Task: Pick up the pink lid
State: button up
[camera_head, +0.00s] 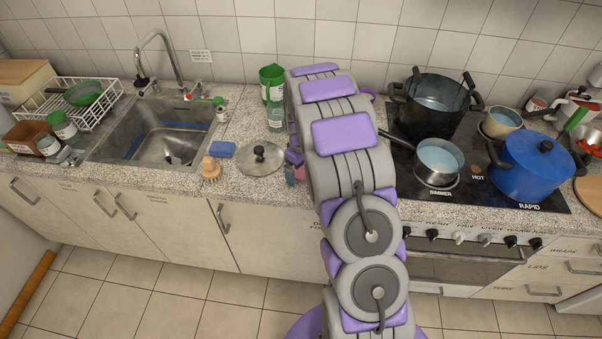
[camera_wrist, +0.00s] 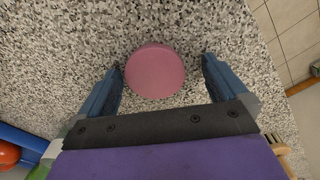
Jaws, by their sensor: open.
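The pink lid (camera_wrist: 155,72) is a flat round disc lying on the speckled countertop in the wrist view. My gripper (camera_wrist: 162,65) is open above it, with one blue finger on each side of the lid. A gap of counter shows between the lid and each finger. In the head view my arm covers most of that spot, and only a small bit of pink (camera_head: 300,173) shows beside the gripper (camera_head: 293,175) near the counter's front edge.
A metal pot lid (camera_head: 260,157), a blue sponge (camera_head: 222,149) and a brush (camera_head: 210,168) lie left of my arm. The sink (camera_head: 165,130) is farther left. The stove with a black pot (camera_head: 432,105), a saucepan (camera_head: 438,160) and a blue pot (camera_head: 530,165) is right.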

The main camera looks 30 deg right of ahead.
aim_at(304, 171)
jog(key=shift+a, duration=0.1)
jog(key=shift+c, duration=0.3)
jog(key=shift+d, duration=0.8)
jog(key=c, duration=0.6)
jog(key=shift+a, duration=0.45)
jog(key=c, duration=0.4)
jog(key=shift+a, duration=0.2)
jog(key=shift+c, duration=0.2)
jog(key=shift+d+r, duration=0.35)
jog(key=shift+r, duration=0.15)
notch_tip(304, 171, up, 3)
jog(key=shift+w+d+r+p, duration=0.1)
jog(key=shift+p, duration=0.55)
jog(key=s+a+p, duration=0.2)
jog(key=s+a, duration=0.2)
jog(key=a, duration=1.2)
jog(key=shift+r, duration=0.45)
